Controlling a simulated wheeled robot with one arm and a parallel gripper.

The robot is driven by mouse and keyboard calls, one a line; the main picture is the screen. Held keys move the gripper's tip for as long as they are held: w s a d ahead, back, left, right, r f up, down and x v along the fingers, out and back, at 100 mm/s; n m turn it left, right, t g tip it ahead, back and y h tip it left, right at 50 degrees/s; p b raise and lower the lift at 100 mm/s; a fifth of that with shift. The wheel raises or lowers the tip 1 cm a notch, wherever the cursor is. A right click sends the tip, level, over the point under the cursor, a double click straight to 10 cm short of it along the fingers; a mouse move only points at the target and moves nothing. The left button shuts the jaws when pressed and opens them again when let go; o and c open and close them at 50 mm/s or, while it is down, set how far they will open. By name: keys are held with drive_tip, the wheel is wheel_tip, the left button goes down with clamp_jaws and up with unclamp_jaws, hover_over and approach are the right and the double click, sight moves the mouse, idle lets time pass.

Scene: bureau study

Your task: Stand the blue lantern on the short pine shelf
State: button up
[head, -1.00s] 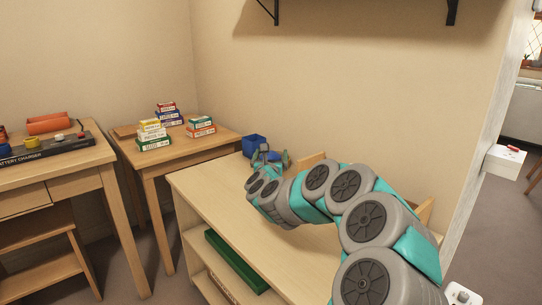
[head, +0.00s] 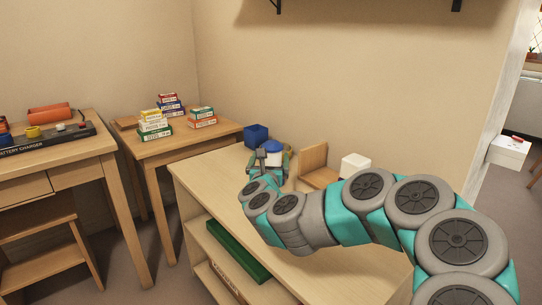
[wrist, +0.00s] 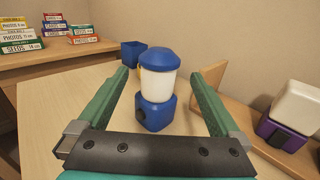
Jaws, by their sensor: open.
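The blue lantern (wrist: 157,88) stands upright on the pale wooden unit's top, with a blue cap, whitish globe and blue base. In the wrist view it lies between the two spread fingers of my gripper (wrist: 158,76). The gripper is open; I cannot tell whether either finger touches the lantern. In the head view the lantern's blue cap (head: 272,146) shows behind my gripper (head: 268,161), and its lower part is mostly hidden. The pale wooden unit (head: 215,180) has lower shelves; I cannot tell whether it is the short pine shelf.
A blue open box (wrist: 132,52) stands behind the lantern. A wall shelf (head: 370,6) on dark brackets is overhead. Stacked boxes (head: 155,125) stand on the table behind left.

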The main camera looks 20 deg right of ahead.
drive_tip(key=shift+s+a, duration=0.15)
drive_tip(key=shift+s, duration=0.25)
